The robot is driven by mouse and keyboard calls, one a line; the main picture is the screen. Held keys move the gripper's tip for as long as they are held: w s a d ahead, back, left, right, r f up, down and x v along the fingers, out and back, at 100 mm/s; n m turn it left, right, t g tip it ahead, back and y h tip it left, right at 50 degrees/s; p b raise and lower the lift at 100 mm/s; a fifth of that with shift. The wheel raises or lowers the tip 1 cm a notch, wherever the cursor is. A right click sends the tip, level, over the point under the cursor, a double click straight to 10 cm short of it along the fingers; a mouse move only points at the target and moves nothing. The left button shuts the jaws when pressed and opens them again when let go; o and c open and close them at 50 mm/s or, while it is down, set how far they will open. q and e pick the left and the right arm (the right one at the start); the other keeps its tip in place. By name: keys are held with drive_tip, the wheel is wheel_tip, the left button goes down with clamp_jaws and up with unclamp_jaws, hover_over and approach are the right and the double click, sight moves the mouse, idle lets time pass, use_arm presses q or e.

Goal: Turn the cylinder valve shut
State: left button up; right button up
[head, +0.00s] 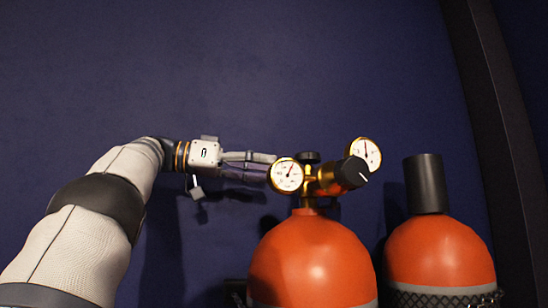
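An orange gas cylinder (312,258) stands upright in the lower middle, with a brass valve and regulator assembly (322,184) on top. A small black knob (309,157) sits at the top of the brass stem, and a larger black knob (351,172) with a white mark points right. Which one is the cylinder valve is not certain. My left gripper (271,167) reaches in from the left, its fingers pointing right and apart, with nothing visible between them. Its fingertips are close to the left gauge; contact cannot be told. My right gripper is not in view.
A left round gauge (286,175) and a right one (365,153) flank the brass assembly. A second orange cylinder (440,255) with a black cap (426,183) stands at the right. A dark blue wall is behind; the space above the gauges is clear.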

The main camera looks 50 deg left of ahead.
sight(299, 155)
use_arm(q)
drive_tip(key=n+y, duration=0.1)
drive_tip(key=w+d+f+n+y, duration=0.1)
drive_tip(key=d+f+n+y, duration=0.1)
drive_tip(key=y, duration=0.1)
drive_tip(key=shift+w+f+t, duration=0.1)
drive_tip(key=shift+w+t, duration=0.2)
drive_tip(key=shift+w, duration=0.05)
drive_tip(key=s+d+r+n+t+y, duration=0.3)
drive_tip(key=s+d+r+y, duration=0.15)
drive_tip(key=s, duration=0.25)
drive_tip(key=shift+y, duration=0.35)
drive_tip(key=w, duration=1.2)
drive_tip(key=shift+w+f, duration=0.15)
drive_tip(key=shift+w, duration=0.1)
drive_tip(key=c, duration=1.2)
